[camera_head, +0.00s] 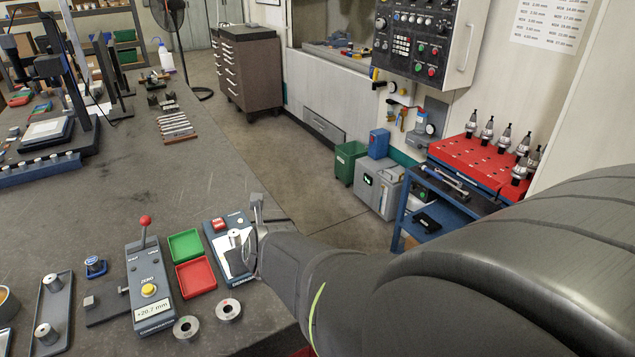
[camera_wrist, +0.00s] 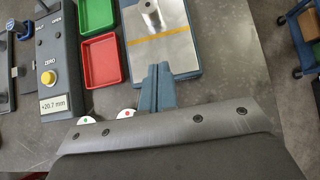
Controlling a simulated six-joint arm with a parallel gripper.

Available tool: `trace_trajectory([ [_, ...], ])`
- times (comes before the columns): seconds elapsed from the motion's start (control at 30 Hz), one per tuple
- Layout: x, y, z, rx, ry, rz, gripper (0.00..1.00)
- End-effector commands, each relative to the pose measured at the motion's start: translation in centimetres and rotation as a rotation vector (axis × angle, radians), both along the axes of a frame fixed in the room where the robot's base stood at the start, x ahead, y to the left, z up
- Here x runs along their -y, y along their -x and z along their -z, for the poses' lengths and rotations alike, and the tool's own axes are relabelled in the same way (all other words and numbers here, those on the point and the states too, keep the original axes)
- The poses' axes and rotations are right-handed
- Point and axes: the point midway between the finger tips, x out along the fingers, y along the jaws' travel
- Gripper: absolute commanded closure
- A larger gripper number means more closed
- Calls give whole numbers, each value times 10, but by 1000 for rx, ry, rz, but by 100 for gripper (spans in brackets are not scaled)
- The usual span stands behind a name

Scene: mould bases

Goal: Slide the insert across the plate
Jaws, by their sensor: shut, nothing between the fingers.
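The insert, a small metal cylinder (camera_wrist: 151,13), stands upright on the bright plate (camera_wrist: 172,53) in the wrist view. An orange line crosses the plate between the insert and my gripper. In the head view the insert (camera_head: 234,237) stands on the pale plate (camera_head: 236,264), set in a blue-grey base, and my wrist partly hides the right side. My gripper (camera_wrist: 158,72) is shut and empty. Its fingertips are at the near edge of the plate's base, apart from the insert. Whether they touch the base I cannot tell.
Left of the plate lie a green tray (camera_head: 185,244) and a red tray (camera_head: 196,276). A control box (camera_head: 150,290) with a red-knobbed lever and a "+20.7 mm" display stands farther left. Two metal rings (camera_head: 229,309) lie in front. The bench's right edge is close to the plate.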

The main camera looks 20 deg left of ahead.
Motion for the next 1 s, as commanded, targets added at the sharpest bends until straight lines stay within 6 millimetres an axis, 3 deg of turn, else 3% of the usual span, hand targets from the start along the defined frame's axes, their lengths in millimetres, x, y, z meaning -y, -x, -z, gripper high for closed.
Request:
trace_trajectory([
  [0.43,23,22,-33,2,-1,1,100],
  [1.0,25,25,-35,-1,1,0,100],
])
